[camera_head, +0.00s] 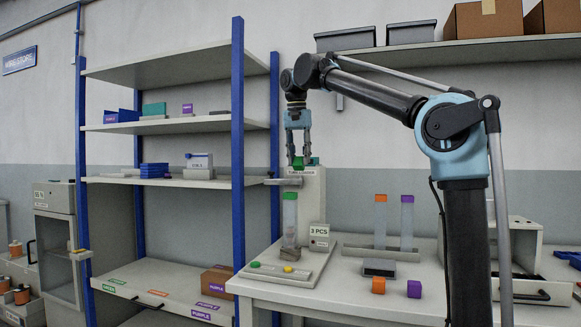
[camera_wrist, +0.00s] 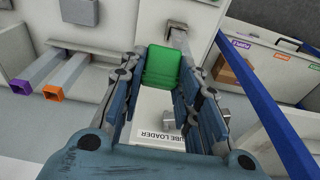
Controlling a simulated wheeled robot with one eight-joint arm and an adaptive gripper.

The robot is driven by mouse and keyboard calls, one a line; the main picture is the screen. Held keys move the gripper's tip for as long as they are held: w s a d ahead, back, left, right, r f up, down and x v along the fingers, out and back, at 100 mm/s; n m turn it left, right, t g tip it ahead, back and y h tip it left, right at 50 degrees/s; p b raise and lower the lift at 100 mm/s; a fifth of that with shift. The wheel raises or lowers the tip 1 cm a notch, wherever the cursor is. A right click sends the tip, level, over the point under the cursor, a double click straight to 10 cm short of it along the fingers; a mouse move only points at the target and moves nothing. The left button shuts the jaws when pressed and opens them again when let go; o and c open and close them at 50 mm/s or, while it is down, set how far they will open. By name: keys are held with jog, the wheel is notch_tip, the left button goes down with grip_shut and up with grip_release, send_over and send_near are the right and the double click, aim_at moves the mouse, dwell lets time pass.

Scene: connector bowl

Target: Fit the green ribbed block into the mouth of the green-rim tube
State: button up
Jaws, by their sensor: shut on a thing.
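My gripper (camera_head: 298,155) points down and is shut on the green ribbed block (camera_head: 298,163). In the wrist view the green block (camera_wrist: 162,67) sits between the fingertips of my gripper (camera_wrist: 164,72). The clear green-rim tube (camera_head: 290,218) stands upright at the tube loader on the bench, with its green rim (camera_head: 290,196) at the top. In the head view the block is above the rim and slightly to its right, with a visible gap between them. The green-rim tube cannot be made out in the wrist view.
The loader's backplate (camera_head: 312,205) rises close behind the tube. An orange-rim tube (camera_head: 380,222) and a purple-rim tube (camera_head: 406,222) stand to the right. An orange block (camera_head: 378,286) and a purple block (camera_head: 414,289) lie at the bench front. A blue-post shelf (camera_head: 238,150) stands left.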

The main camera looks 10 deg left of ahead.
jog(key=w+a+f+t, duration=0.2)
jog(key=w+a+t, duration=0.3)
jog(key=t, duration=0.3)
jog(key=shift+w+a+f+h, duration=0.15)
jog(key=shift+w+f+h, duration=0.15)
jog(key=shift+w, duration=0.25)
jog(key=shift+f, duration=2.9)
jog(key=shift+s+f, duration=0.1)
jog(key=shift+f, duration=0.7)
jog(key=o, duration=1.1)
jog(key=shift+o, duration=0.2)
